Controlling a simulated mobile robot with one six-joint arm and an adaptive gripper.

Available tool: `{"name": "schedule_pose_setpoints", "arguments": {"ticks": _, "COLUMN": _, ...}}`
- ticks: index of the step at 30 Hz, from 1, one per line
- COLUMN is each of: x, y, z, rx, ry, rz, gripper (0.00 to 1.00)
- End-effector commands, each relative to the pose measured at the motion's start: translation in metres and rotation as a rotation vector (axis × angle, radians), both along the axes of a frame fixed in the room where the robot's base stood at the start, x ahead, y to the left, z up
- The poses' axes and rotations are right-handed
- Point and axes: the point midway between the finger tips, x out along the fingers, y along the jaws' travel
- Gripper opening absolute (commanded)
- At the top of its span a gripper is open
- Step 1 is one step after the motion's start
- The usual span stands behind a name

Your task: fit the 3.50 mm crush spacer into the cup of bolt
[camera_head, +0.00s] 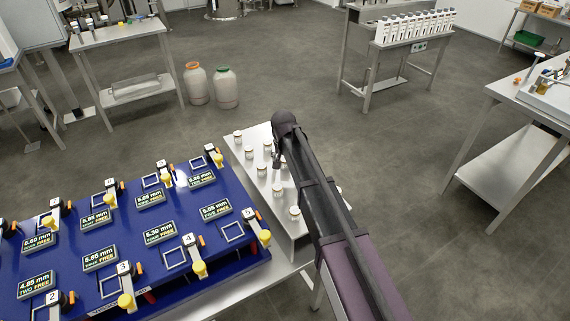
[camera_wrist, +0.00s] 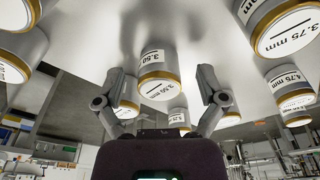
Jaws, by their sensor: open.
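The 3.50 mm crush spacer (camera_wrist: 156,72) is a small pale cylinder with a gold band and a printed white end. It is in the middle of the wrist view, beside a steel surface. My gripper (camera_wrist: 162,80) is open, with one finger on each side of this spacer in the picture; I see no contact. In the head view my gripper (camera_head: 276,158) is over the spacer stand, partly hidden by my arm. Numbered bolts with yellow knobs, such as number 4 (camera_head: 198,268), line the blue panel (camera_head: 200,288). Which cup is meant, and the inside of any cup, I cannot tell.
Other spacers surround it, including a 3.75 mm one (camera_wrist: 285,30) and a 4.75 mm one (camera_wrist: 290,92). The steel stand (camera_head: 240,160) adjoins the blue panel. Two capped jars (camera_head: 226,90) stand on the floor behind. Open floor lies to the right.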

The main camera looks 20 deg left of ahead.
Motion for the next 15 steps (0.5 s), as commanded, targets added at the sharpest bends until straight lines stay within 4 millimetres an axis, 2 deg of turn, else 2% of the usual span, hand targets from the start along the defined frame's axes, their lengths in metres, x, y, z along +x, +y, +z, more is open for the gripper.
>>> {"name": "schedule_pose_setpoints", "arguments": {"ticks": 4, "x": -0.0001, "y": 0.0, "z": 0.0, "rx": 0.0, "ry": 0.0, "rz": 0.0, "gripper": 0.9}}
{"name": "schedule_pose_setpoints", "arguments": {"ticks": 5, "x": -0.0001, "y": 0.0, "z": 0.0, "rx": 0.0, "ry": 0.0, "rz": 0.0, "gripper": 0.84}}
{"name": "schedule_pose_setpoints", "arguments": {"ticks": 13, "x": 0.0, "y": 0.0001, "z": -0.0001, "rx": 0.0, "ry": 0.0, "rz": 0.0, "gripper": 0.04}}
{"name": "schedule_pose_setpoints", "arguments": {"ticks": 15, "x": 0.0, "y": 0.0001, "z": -0.0001, "rx": 0.0, "ry": 0.0, "rz": 0.0, "gripper": 0.0}}
